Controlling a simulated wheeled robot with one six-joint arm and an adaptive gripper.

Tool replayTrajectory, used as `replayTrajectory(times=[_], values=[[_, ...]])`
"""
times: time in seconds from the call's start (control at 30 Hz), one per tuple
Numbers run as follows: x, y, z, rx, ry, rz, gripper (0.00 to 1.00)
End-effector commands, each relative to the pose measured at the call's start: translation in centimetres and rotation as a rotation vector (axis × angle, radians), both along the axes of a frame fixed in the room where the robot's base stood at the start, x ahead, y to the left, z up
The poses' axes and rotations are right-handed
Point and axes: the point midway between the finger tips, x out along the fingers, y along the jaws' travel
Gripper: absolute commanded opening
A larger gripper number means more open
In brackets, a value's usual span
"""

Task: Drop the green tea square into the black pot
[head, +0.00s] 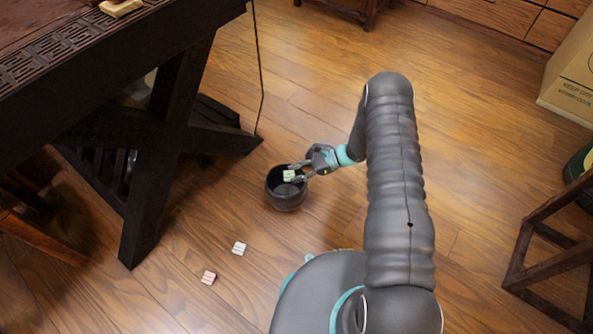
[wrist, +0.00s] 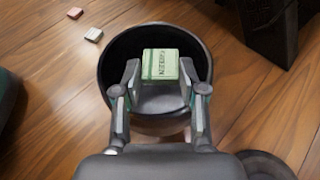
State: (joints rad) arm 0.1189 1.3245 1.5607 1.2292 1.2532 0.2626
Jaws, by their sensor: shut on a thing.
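The green tea square (head: 289,175) is pale green with darker green bands and lettering, seen in the wrist view (wrist: 160,64). My gripper (head: 295,173) is shut on it, with one finger on each side, as the wrist view (wrist: 160,80) shows. The black pot (head: 287,196) is a round, dark, open pot standing on the floor. In the wrist view the pot's rim (wrist: 106,62) surrounds the square, which is over the opening. I cannot tell exactly how high the square is above the pot's bottom.
A white square (head: 239,248) and a pink square (head: 208,277) lie on the wooden floor, left of and nearer than the pot. A dark carved table (head: 150,200) stands to the left. A wooden stool frame (head: 540,270) and a cardboard box (head: 572,80) are at the right.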

Motion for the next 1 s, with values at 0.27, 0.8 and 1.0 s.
replayTrajectory(times=[0.27, 0.8, 1.0], values=[[0.0, -0.1, 0.1, 0.0, 0.0, -0.001, 0.63], [0.3, -1.7, 0.8, 0.001, -0.003, -0.004, 0.7], [0.9, -5.3, 2.2, -0.001, -0.003, -0.005, 0.7]])
